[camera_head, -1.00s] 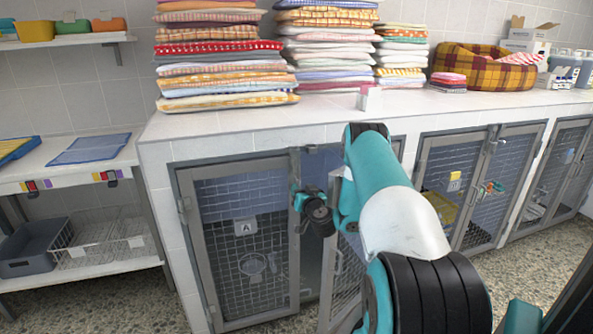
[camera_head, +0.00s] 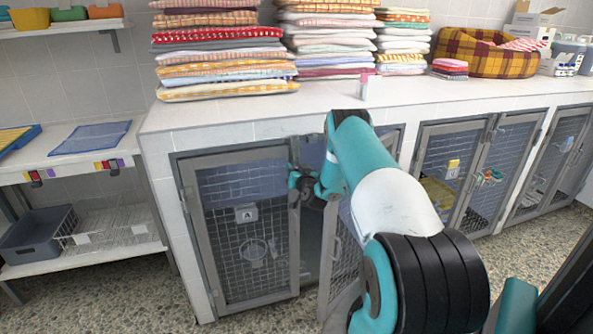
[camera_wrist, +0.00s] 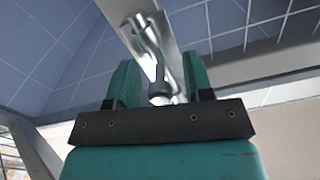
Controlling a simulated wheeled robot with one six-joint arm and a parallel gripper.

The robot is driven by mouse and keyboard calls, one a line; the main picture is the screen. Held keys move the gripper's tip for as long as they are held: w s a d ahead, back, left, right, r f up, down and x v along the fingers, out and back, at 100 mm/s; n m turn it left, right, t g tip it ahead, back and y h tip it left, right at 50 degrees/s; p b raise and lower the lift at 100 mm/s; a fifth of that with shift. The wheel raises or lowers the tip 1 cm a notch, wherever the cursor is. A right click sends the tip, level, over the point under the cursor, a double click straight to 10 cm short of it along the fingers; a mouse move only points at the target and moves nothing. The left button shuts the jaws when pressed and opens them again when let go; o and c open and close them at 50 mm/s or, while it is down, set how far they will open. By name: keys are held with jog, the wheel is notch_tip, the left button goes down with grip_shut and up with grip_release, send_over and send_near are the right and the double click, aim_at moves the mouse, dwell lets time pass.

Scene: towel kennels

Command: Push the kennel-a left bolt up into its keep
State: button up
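Kennel A's left door (camera_head: 246,275) is a grey-framed mesh door with an "A" tag, and it stands shut in its opening. My gripper (camera_head: 303,183) is at the upper part of this door's right-hand edge. In the wrist view my gripper (camera_wrist: 158,68) points upward with its two teal fingers apart. A metal bolt (camera_wrist: 158,88) with a rounded end shows between the fingers, with gaps seeming to remain on both sides. The bolt lies along a metal door frame (camera_wrist: 140,15). The keep cannot be made out clearly. The head view does not show the bolt clearly.
Kennel A's right door (camera_head: 343,262) stands ajar, swung outward beside my arm. The counter (camera_head: 230,118) runs above the doors and carries towel stacks (camera_head: 222,60). Other kennel doors (camera_head: 490,170) are to the right. A shelf unit (camera_head: 80,160) stands at the left.

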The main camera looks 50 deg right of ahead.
aim_at(295, 158)
grip_shut()
jog(key=shift+r+p, duration=0.6)
jog(key=shift+r, duration=1.3)
jog(key=shift+o, duration=0.4)
grip_release()
jog(key=shift+f, duration=0.1)
